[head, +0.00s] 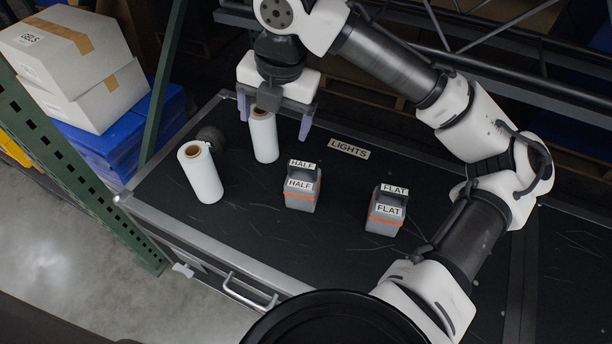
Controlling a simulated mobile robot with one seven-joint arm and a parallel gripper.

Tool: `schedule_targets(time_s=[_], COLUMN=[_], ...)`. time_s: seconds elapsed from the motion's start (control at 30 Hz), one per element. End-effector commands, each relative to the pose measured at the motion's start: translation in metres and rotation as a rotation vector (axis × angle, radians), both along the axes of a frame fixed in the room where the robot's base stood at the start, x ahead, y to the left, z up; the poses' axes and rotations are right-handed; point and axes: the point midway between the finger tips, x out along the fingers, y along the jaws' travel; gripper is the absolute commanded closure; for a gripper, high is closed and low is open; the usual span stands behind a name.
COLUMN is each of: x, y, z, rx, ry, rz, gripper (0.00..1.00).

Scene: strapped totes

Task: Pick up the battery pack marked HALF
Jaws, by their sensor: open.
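The battery pack marked HALF (301,198) is a grey block with an orange stripe and a dark handle on top. It stands upright on the black case top, left of the similar pack marked FLAT (384,222). My gripper (273,120) is open above the case, up and to the left of the HALF pack in the picture. Its purple fingers point down, near a white roll (263,140) that shows below and between them. I cannot tell how far the fingers are from the roll. Nothing is visibly held.
A second white roll (201,175) and a dark round object (210,137) are left of the HALF pack. A LIGHTS label (348,149) lies on the black case top (250,225). A green rack post (75,150) stands at left, beside stacked boxes (72,62).

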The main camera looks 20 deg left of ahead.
Motion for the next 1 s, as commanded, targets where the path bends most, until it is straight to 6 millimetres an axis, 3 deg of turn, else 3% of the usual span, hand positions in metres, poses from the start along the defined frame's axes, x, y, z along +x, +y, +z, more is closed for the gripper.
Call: schedule_targets(time_s=[0.03, 0.1, 0.2, 0.53, 0.83, 1.0], x=[0.0, -0.003, -0.005, -0.005, -0.004, 0.0], y=[-0.022, -0.04, -0.052, -0.053, -0.05, -0.045], z=[-0.006, -0.008, -0.015, -0.076, -0.101, -0.126], rx=[-0.073, -0.137, -0.178, -0.18, -0.178, -0.18], ry=[0.024, 0.055, 0.079, 0.083, 0.081, 0.08], rz=[0.01, 0.03, 0.044, 0.048, 0.047, 0.047], gripper=[0.15, 0.15, 0.15, 0.15, 0.15, 0.15])
